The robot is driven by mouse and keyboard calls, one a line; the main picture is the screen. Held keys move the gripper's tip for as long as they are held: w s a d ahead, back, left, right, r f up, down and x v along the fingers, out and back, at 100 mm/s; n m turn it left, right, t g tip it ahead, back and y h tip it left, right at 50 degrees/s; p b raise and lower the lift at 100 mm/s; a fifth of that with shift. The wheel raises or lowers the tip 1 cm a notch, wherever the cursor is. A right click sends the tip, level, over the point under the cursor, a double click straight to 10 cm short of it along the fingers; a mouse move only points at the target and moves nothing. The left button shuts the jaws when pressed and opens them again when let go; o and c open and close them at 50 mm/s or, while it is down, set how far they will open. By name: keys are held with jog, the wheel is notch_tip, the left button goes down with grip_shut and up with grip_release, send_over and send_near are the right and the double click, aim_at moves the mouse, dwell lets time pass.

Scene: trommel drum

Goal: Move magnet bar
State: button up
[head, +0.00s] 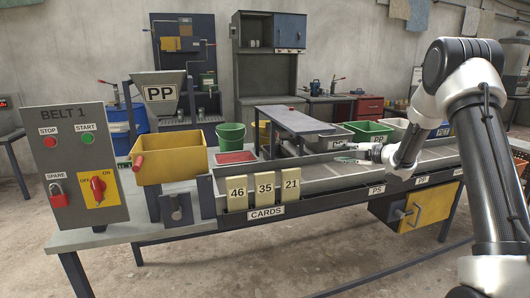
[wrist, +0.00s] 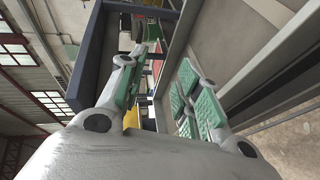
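A long flat dark-grey bar (head: 290,120) stands on supports above the belt table, left of my gripper. It may be the magnet bar, but I cannot tell for sure. My gripper (head: 352,154) reaches in from the right over the belt, low and pointing left, apart from the bar. In the wrist view my gripper (wrist: 163,80) shows two fingers with green pads spread apart. No held object is visible between them.
A BELT 1 control panel (head: 75,165), yellow hopper (head: 170,158) and green bucket (head: 231,136) stand at the left. Number cards (head: 264,190) hang on the front rail. Several bins, including a green one (head: 368,132), line the back of the belt. A yellow-doored box (head: 428,207) hangs below.

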jog(key=s+d+f+m+g+h, duration=0.2)
jog(key=d+f+m+h, duration=0.45)
jog(key=d+f, duration=0.25)
jog(key=s+d+m+g+h, duration=0.35)
jog(key=s+d+m, duration=0.35)
jog(key=s, duration=0.3)
jog(key=s+a+r+m+g+h, duration=0.15)
jog(key=s+r+m, duration=0.3)
jog(key=s, duration=0.75)
jog(key=s+r+m+g, duration=0.3)
jog(key=s+r+m, duration=0.15)
jog(key=s, duration=0.75)
jog(key=s+a+r+t+y, duration=0.1)
jog(key=s+a+r, duration=0.3)
jog(key=s, duration=0.4)
jog(key=s+a+r+m+t+y, duration=0.1)
jog(key=s+a+r, duration=0.3)
jog(key=s, duration=0.5)
notch_tip(320, 180, up, 2)
jog(key=shift+a+r+t, duration=0.25)
jog(key=shift+a+t, duration=0.05)
